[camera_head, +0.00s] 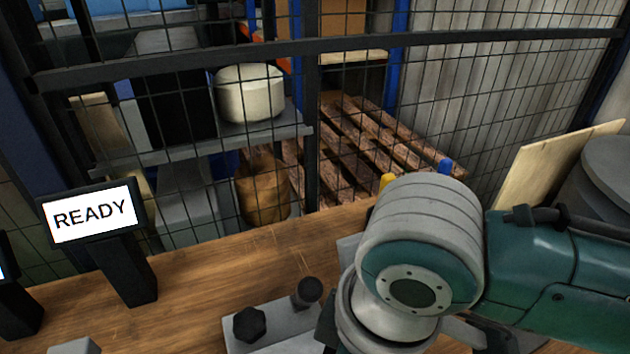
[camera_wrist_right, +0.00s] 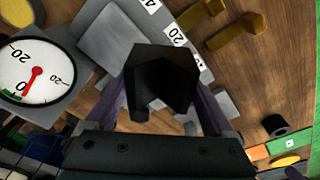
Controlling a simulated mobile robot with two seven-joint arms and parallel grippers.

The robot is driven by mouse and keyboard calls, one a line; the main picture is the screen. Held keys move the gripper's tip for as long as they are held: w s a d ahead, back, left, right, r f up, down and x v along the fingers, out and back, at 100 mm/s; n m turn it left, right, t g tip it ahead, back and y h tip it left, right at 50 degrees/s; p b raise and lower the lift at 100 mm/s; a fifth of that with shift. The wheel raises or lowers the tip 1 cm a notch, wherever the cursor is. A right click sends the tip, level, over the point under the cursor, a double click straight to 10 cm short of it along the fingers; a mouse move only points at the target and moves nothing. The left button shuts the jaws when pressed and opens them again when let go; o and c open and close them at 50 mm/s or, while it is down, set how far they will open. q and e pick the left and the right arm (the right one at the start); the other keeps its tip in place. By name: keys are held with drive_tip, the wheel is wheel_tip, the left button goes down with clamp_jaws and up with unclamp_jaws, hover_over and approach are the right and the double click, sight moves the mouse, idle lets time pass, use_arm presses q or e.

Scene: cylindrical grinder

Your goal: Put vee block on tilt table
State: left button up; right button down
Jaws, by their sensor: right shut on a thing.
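In the right wrist view my right gripper (camera_wrist_right: 163,100) is shut on a black, angular block (camera_wrist_right: 163,68), which I take to be the vee block. The block hides much of what lies beyond it; its groove does not show clearly. Behind it is a grey plate (camera_wrist_right: 108,40) with a white number scale along its edge, apparently the tilt table. I cannot tell whether block and plate touch. In the head view my right arm's wrist hides the gripper and block. My left gripper is not in view.
A round dial (camera_wrist_right: 32,75) with a red needle stands beside the plate. Brass-coloured pieces (camera_wrist_right: 235,33) lie on the wooden bench (camera_head: 190,285). A grey fixture (camera_head: 275,330) with black knobs is at the front. A READY screen (camera_head: 90,215) stands left. A mesh fence (camera_head: 440,100) runs behind.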

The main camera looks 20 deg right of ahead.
drive_tip(key=shift+w+f, duration=0.2)
drive_tip(key=shift+w, duration=0.3)
drive_tip(key=shift+w+f, duration=0.15)
drive_tip(key=shift+w, duration=0.3)
drive_tip(key=shift+w+a+f+b, duration=0.1)
drive_tip(key=shift+w+f+b, duration=0.4)
drive_tip(key=shift+w, duration=0.3)
drive_tip(key=shift+w+f+b, duration=0.3)
drive_tip(key=shift+w+f, duration=0.3)
drive_tip(key=shift+w, duration=0.15)
drive_tip(key=shift+f, duration=0.1)
drive_tip(key=shift+c, duration=0.9)
unclamp_jaws()
drive_tip(key=shift+s+f, duration=0.1)
drive_tip(key=shift+f, duration=0.1)
drive_tip(key=shift+o, duration=0.9)
drive_tip(key=shift+r, duration=0.1)
